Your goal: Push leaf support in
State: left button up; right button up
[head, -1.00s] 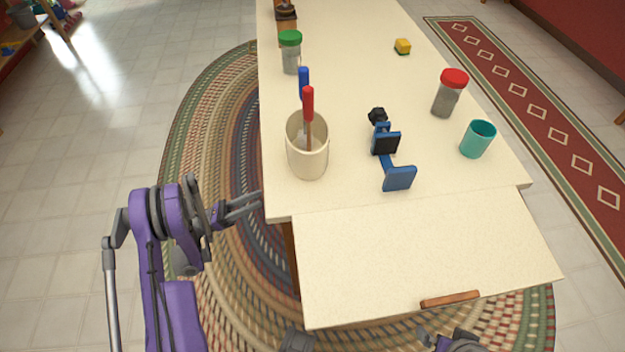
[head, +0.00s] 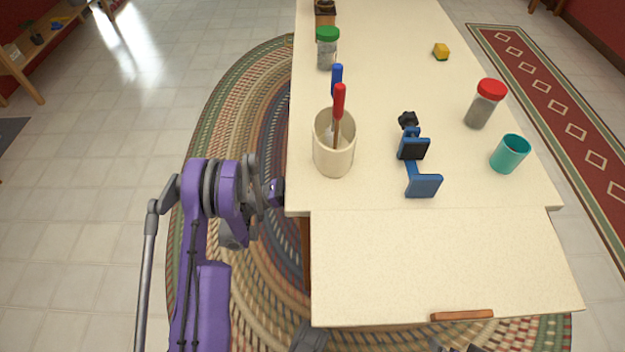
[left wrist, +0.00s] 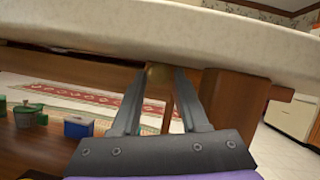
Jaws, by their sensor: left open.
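The cream table (head: 380,190) has its leaf (head: 440,265) raised level at the near end. My left gripper is hidden by the table's left edge in the head view. In the left wrist view it (left wrist: 160,74) is open below the tabletop edge (left wrist: 150,30). A small brass-coloured knob (left wrist: 158,74) shows between its fingertips; contact cannot be told. A wooden leg (left wrist: 232,100) stands right of the fingers, with a short wooden piece (left wrist: 281,93) beyond it. Which part is the leaf support is unclear. Only unclear tips of my right gripper (head: 457,348) show at the bottom edge.
A crock (head: 334,157) with red- and blue-handled tools, a blue stand (head: 423,186), a teal cup (head: 510,155) and jars stand on the table. A wooden strip (head: 462,315) is at the leaf's front edge. The leaf top is clear.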

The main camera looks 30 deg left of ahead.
pick_arm(q)
grip_shut()
dwell(1.5)
